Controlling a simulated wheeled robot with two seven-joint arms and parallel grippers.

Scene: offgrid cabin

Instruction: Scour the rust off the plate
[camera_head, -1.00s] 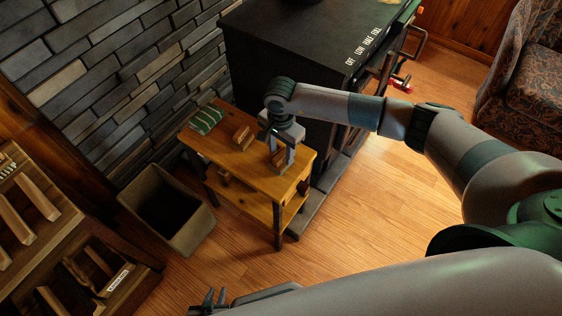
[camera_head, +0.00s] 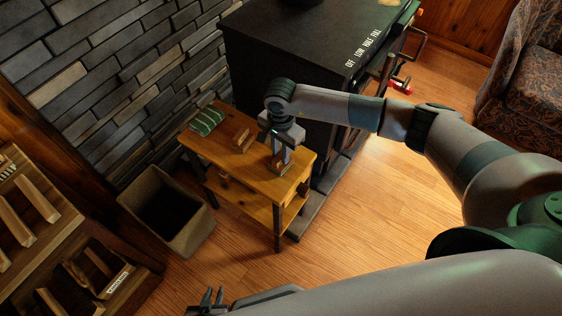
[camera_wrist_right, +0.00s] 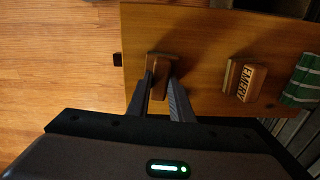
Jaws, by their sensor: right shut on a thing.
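My right gripper (camera_head: 282,161) points down over the small wooden table and is shut on a brown block (camera_wrist_right: 160,63), at the table's near right part. The block also shows in the head view (camera_head: 279,169), partly hidden by the fingers. A second brown block with lettering on its side (camera_wrist_right: 249,82) sits apart on the table; it also shows in the head view (camera_head: 241,138). I cannot make out a rusty plate as a separate thing. My left gripper (camera_head: 212,298) is open and empty at the bottom edge, low and away from the table.
The wooden table (camera_head: 262,182) has a lower shelf and a green striped cloth (camera_head: 207,121) at its far left. A black stove (camera_head: 300,50) stands close behind it. An open bin (camera_head: 168,210) is to its left. A wooden rack (camera_head: 30,220) stands further left.

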